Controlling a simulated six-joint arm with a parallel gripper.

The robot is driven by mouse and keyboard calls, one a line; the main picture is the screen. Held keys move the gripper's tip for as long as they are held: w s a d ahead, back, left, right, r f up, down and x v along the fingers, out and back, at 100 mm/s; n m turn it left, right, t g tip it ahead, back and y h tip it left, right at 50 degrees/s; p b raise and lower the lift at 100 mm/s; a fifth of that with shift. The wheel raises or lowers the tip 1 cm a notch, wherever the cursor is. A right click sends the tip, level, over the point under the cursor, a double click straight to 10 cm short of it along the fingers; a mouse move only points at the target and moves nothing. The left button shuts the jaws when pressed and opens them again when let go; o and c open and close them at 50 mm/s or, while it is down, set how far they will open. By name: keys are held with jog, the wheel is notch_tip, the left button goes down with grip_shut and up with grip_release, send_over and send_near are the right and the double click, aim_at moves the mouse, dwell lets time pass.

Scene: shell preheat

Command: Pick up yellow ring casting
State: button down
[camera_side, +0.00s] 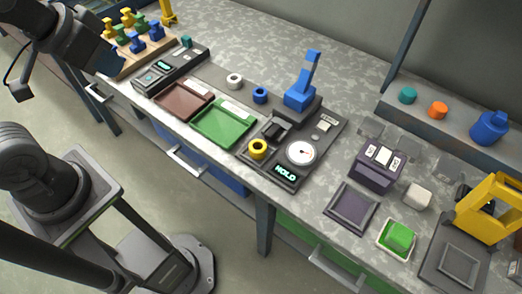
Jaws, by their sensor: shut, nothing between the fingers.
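The yellow ring casting (257,149) sits on the left part of the black gauge fixture (262,171), beside a white round dial (300,153). The ring's hole faces up. My gripper (108,64) is at the upper left of the picture, near the wooden rack and far from the ring. It is shut and empty, and its fingertips are small and hard to make out.
A white ring (234,81) and a blue ring (260,95) lie behind the brown tray (172,101) and the green tray (205,131). A blue lever (302,92) stands tall behind the fixture. The wooden rack (122,66) holds several coloured parts.

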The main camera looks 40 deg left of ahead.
jog(key=c, duration=1.8)
grip_release()
jog(key=shift+c, duration=0.2)
jog(key=o, duration=1.1)
